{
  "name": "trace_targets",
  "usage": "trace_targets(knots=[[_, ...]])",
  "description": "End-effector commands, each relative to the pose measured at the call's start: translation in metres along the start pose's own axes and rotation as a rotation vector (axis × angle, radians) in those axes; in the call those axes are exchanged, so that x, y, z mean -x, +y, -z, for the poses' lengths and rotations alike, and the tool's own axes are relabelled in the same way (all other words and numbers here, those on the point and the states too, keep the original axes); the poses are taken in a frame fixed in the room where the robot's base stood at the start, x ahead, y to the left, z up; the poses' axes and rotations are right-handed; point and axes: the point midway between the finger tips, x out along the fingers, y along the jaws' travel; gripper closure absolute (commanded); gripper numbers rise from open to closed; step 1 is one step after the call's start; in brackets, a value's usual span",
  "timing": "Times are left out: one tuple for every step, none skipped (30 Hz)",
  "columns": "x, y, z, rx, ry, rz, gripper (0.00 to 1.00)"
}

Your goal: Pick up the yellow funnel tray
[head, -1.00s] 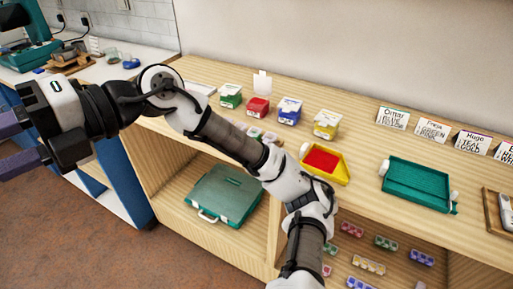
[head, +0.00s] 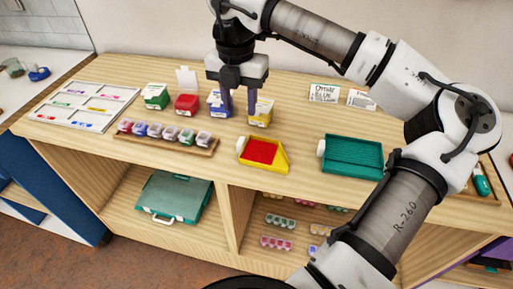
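The yellow funnel tray (head: 281,160) lies on the wooden counter, its inside filled with red and a white round part at its left end. My gripper (head: 239,115) points down behind and above the tray, in front of the blue and yellow boxes. Its two fingers are apart with nothing seen between them but the background. The gripper is not touching the tray.
A teal tray (head: 352,157) lies to the right of the yellow one. A rack of small bead pots (head: 163,141) is to the left. Green (head: 155,97), red (head: 187,104), blue (head: 214,104) and yellow (head: 262,112) boxes stand behind. A white sorting tray (head: 84,107) is at far left.

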Motion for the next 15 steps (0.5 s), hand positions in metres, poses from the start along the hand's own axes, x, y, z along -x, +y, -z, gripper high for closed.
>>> trace_targets(knots=[[-0.010,0.000,0.000,0.002,0.004,-0.001,0.60],[-0.016,0.000,0.001,0.002,0.005,-0.001,0.60],[-0.024,0.000,0.001,0.003,0.005,-0.002,0.60],[-0.030,0.000,0.001,0.003,0.004,-0.002,0.60],[-0.034,0.001,0.001,0.003,0.005,-0.003,0.60],[-0.040,0.001,0.000,0.002,0.003,-0.003,0.60],[-0.044,0.001,0.000,0.002,0.003,-0.002,0.60],[-0.047,0.001,0.001,0.002,0.004,-0.002,0.60],[-0.051,0.001,0.001,0.003,0.003,-0.003,0.60],[-0.052,0.001,0.001,0.003,0.002,-0.003,0.60],[-0.054,0.001,0.001,0.003,0.002,-0.004,0.60],[-0.055,0.001,0.001,0.003,0.002,-0.004,0.60],[-0.057,0.002,0.001,0.004,0.003,-0.004,0.60],[-0.059,0.002,0.001,0.004,0.004,-0.004,0.60],[-0.064,0.002,0.001,0.004,0.005,-0.004,0.60]])
